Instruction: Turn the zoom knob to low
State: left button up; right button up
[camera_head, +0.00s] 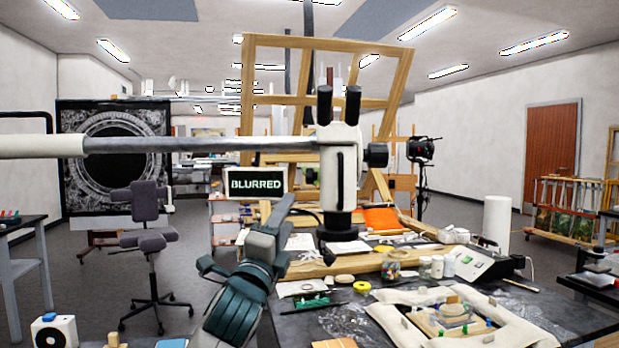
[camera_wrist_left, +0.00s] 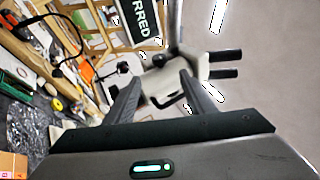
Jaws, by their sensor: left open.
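The white microscope head (camera_head: 340,170) hangs from a long horizontal boom, with two black eyepieces on top and a dark lens below. A black knob (camera_head: 375,155) sticks out from its right side; I cannot tell whether it is the zoom knob or read any setting. My left gripper (camera_head: 282,211) is below and left of the microscope head, apart from it, pointing up toward it. In the left wrist view, its two fingers (camera_wrist_left: 163,98) are apart with nothing held between them, and the microscope head (camera_wrist_left: 188,72) appears beyond them. My right gripper is not in view.
A sign reading BLURRED (camera_head: 256,183) stands left of the microscope head. The worktable (camera_head: 400,285) below holds jars, tape, tools and a padded frame (camera_head: 385,315). A wooden easel frame (camera_head: 270,50) rises behind. Open air surrounds the microscope head on its right.

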aim_at(308, 177)
pick_arm(q)
jog(key=shift+w, duration=0.1)
jog(key=p+x, duration=0.3)
jog(key=x, duration=1.4)
jog(key=shift+w+p, duration=0.15)
jog(key=shift+p, duration=0.2)
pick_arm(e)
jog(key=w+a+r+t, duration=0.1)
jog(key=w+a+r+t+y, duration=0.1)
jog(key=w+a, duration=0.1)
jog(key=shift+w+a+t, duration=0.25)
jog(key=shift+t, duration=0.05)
pick_arm(q)
jog(key=c, duration=1.1)
